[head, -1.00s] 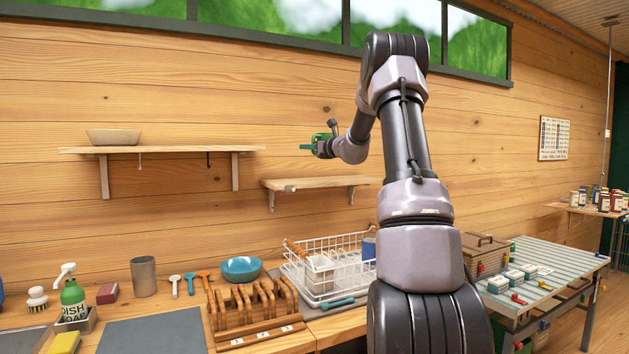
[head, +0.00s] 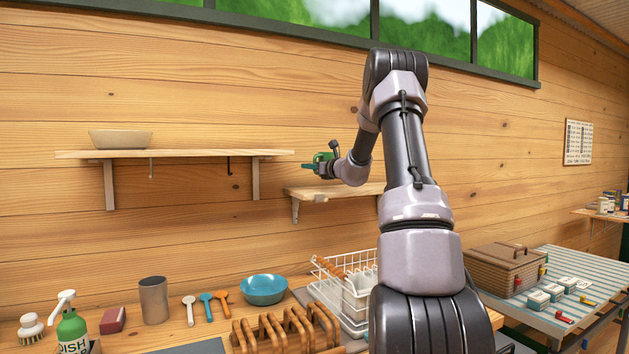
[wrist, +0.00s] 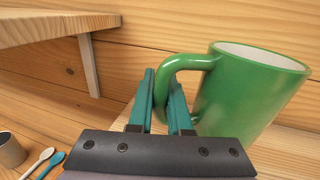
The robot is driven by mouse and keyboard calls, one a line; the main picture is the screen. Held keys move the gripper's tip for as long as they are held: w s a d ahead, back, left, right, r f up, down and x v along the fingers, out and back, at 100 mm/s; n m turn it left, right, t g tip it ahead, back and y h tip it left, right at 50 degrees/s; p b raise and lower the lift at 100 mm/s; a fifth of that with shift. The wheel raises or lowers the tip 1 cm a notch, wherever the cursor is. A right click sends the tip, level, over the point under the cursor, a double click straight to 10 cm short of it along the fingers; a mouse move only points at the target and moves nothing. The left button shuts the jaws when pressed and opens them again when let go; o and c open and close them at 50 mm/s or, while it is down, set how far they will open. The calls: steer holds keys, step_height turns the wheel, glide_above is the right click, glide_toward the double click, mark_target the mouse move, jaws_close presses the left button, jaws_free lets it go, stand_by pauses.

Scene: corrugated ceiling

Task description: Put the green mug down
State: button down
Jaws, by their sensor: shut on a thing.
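The green mug (wrist: 248,92) has a white inside and fills the right of the wrist view, with its handle to the left. My gripper (wrist: 163,90) is shut on the mug's handle, one teal finger on each side of the handle's loop. In the head view the mug (head: 321,157) is small and partly hidden by my gripper (head: 312,165). It shows just above the right wooden shelf (head: 315,194). In the wrist view the shelf board (wrist: 285,143) is below the mug. I cannot tell whether the mug's base touches it.
A longer shelf (head: 180,154) to the left, slightly higher, holds a beige bowl (head: 121,139). The counter below carries a blue bowl (head: 263,290), a metal cup (head: 153,300), spoons and a white dish rack (head: 345,297). The right shelf's visible board is bare.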

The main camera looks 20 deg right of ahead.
steer(key=shift+f, duration=2)
steer(key=shift+s, duration=0.1)
steer(key=c, duration=0.8)
jaws_free()
steer(key=shift+f, duration=0.2)
steer(key=shift+c, duration=0.2)
steer(key=shift+r, duration=0.15)
